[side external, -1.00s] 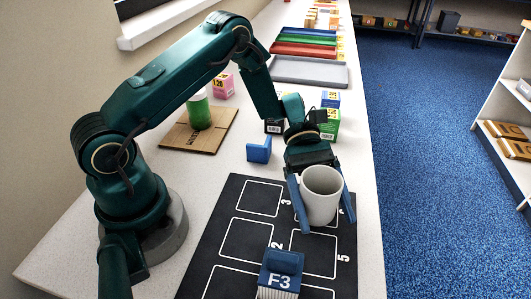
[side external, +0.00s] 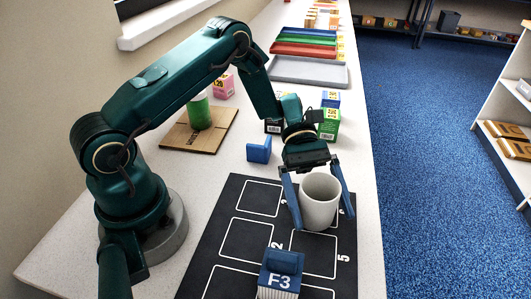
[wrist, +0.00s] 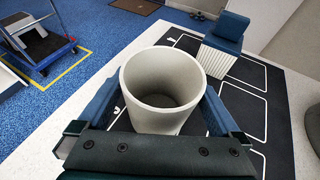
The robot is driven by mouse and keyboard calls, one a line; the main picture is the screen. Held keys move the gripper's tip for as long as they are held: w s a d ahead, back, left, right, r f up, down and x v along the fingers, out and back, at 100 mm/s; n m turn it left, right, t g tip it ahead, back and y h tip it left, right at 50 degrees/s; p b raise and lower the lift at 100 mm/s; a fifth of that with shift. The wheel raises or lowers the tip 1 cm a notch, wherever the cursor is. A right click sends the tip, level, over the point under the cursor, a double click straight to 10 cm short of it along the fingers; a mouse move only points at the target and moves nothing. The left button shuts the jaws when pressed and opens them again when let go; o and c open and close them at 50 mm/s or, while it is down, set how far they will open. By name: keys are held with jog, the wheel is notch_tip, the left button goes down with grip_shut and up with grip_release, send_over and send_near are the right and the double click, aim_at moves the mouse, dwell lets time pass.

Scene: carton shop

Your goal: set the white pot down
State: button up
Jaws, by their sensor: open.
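The white pot (side external: 320,203) stands upright on the black mat (side external: 232,200), in the far right part of its grid. Its open, empty mouth shows in the wrist view (wrist: 163,110). My gripper (side external: 325,212) is open, with one blue finger on each side of the pot.
A small blue holder (side external: 259,150), several cartons (side external: 329,124) and a cardboard sheet (side external: 222,133) with a green cylinder (side external: 200,112) lie beyond. Grey tray (side external: 308,71) is farther back.

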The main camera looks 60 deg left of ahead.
aim_at(312, 176)
jog(key=v, duration=1)
jog(key=shift+a+r, duration=0.15)
jog(key=shift+a, duration=0.1)
jog(key=shift+r, duration=0.25)
jog(key=s+a+r+m+t+y, duration=0.1)
jog(key=s+r+m+t+y, duration=0.3)
jog(key=s+m+t+y, duration=0.1)
jog(key=s+r+m+t+y, duration=0.5)
jog(key=s+m+y, duration=0.2)
jog(key=s+m, duration=0.2)
jog(key=shift+s+a+y, duration=0.15)
jog(key=shift+a+y, duration=0.25)
